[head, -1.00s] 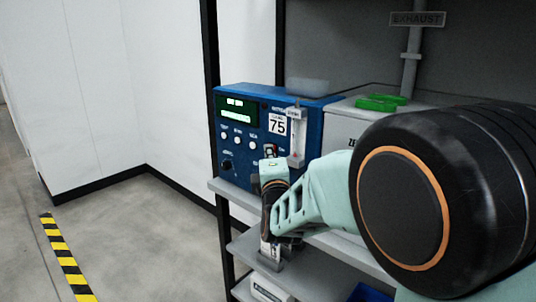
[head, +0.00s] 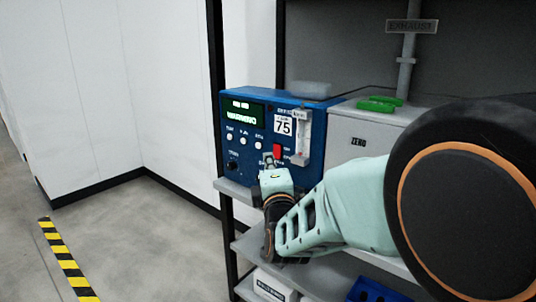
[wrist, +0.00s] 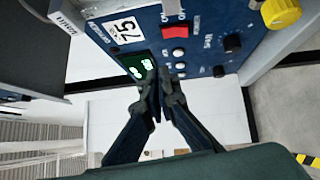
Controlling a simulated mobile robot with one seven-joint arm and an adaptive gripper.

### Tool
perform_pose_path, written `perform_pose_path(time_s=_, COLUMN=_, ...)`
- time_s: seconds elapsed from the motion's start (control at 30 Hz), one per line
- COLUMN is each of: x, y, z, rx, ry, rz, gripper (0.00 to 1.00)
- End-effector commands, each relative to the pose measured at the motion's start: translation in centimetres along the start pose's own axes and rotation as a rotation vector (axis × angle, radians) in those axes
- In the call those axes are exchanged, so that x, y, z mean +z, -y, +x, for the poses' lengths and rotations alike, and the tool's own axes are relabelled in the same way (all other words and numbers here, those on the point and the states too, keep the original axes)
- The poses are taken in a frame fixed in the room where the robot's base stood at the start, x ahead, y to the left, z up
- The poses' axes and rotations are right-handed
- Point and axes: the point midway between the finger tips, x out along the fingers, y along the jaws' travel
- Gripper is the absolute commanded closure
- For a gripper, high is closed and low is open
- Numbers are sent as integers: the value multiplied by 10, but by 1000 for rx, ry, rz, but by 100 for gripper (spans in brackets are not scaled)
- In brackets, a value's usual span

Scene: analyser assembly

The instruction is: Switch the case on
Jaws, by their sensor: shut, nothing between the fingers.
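The blue case (head: 262,108) stands on the shelf with its front panel facing me. Its dark display (head: 241,112) shows lit green text; the second line looks like "WARMING". A red switch (head: 277,151) sits on the panel below the "75" label; it also shows in the wrist view (wrist: 175,31), near "ON" lettering. My gripper (head: 267,160) is just below and left of the switch in the head view. In the wrist view my gripper (wrist: 158,92) has its fingers together and empty, by the display and buttons, apart from the switch. Whether a finger touches the panel is unclear.
A flow tube (head: 302,135) stands out from the panel right of the switch. A grey "ZERO" box (head: 390,128) with green pieces on top is beside the case. A yellow knob (wrist: 281,13) shows in the wrist view.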

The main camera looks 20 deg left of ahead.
Motion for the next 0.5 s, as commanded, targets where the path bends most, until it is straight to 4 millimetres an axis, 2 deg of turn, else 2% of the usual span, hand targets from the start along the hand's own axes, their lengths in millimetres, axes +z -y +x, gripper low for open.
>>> perform_pose_path(time_s=0.1, x=0, y=-5, z=-20, rx=0, ry=-1, rz=0, gripper=100)
perform_pose_path(time_s=0.2, x=0, y=-7, z=-32, rx=0, ry=-1, rz=0, gripper=100)
perform_pose_path(time_s=0.5, x=0, y=-8, z=-45, rx=0, ry=-1, rz=0, gripper=100)
